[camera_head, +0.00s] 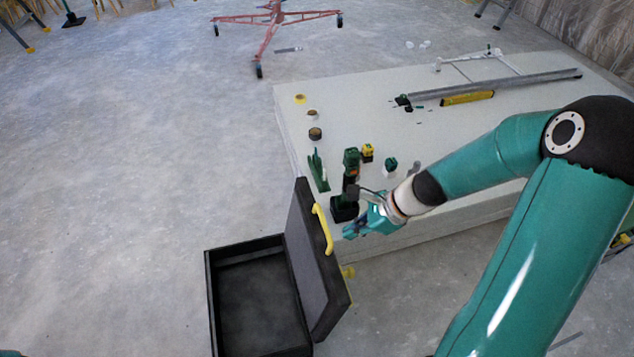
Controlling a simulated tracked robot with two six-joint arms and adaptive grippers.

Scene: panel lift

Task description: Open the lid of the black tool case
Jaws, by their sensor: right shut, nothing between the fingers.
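The black tool case (214,300) stands on the floor at the lower middle of the head view. Its lid (304,262) is raised steeply on the right side of the case, and the inside looks empty. A yellow handle (322,228) is on the lid. My right gripper (352,232) is shut and empty, to the right of the lid's upper part, and looks apart from it. My left gripper is not in view.
A pale stack of panels (400,140) stands behind the case. It bears a green and black drill (351,175), a yellow level (467,98) and small items. A red wheeled stand (275,22) is at the back. The floor at left is clear.

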